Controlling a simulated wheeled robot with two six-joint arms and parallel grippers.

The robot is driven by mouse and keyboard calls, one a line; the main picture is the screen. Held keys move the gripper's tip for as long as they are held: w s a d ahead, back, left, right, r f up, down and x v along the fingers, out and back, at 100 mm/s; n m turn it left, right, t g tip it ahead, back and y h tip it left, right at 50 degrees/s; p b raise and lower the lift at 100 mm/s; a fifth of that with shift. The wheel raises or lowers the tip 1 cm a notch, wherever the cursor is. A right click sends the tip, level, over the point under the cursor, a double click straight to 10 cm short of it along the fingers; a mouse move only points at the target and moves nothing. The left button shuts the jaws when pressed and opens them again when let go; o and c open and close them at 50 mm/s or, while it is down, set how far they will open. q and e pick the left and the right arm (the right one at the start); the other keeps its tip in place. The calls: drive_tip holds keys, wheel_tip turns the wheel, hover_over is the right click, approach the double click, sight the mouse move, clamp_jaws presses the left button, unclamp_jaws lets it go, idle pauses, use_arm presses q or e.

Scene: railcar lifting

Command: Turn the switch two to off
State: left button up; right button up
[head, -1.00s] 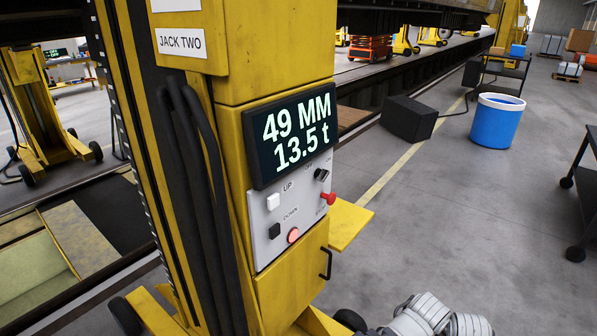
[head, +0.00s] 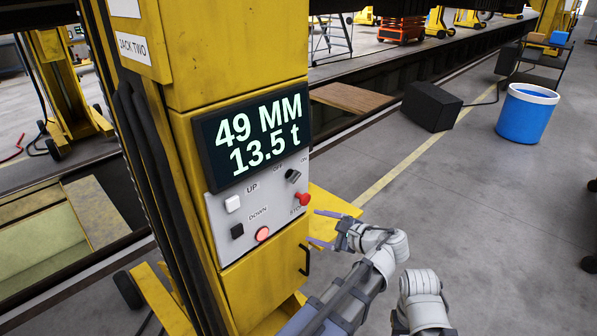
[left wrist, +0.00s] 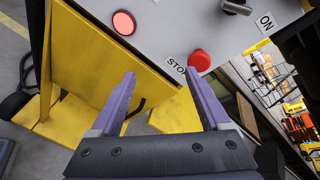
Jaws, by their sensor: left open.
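The panel (head: 222,227) on the yellow jack marked JACK TWO (head: 133,49) has a small black rotary switch (head: 293,176) at its upper right, between OFF and ON labels. In the left wrist view the switch (left wrist: 236,8) is cut by the top edge, and its handle seems to point toward the ON label (left wrist: 265,22). A red STOP button (head: 303,199) sits below it. My left gripper (head: 316,227) is open and empty, just right of the panel and below the switch, apart from it. Its fingers (left wrist: 160,74) point at the panel's lower edge. My right gripper is not in view.
The display (head: 258,136) above reads 49 MM and 13.5 t. A white UP button (head: 232,203), a black DOWN button (head: 237,231) and a lit red button (head: 263,234) share the panel. A yellow shelf (head: 335,204) and black handle (head: 304,260) are close by.

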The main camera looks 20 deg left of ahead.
sight(298, 179)
use_arm(q)
drive_tip(key=w+a+r+m+t+y, duration=0.1)
drive_tip(key=w+r+m+y, duration=0.25)
drive_tip(key=r, duration=0.55)
drive_tip(key=shift+y, duration=0.25)
drive_tip(key=shift+p+x, duration=0.45)
drive_tip(key=shift+x, duration=3.5)
drive_tip(key=shift+r, duration=0.15)
drive_tip(key=shift+c, duration=0.2)
clamp_jaws()
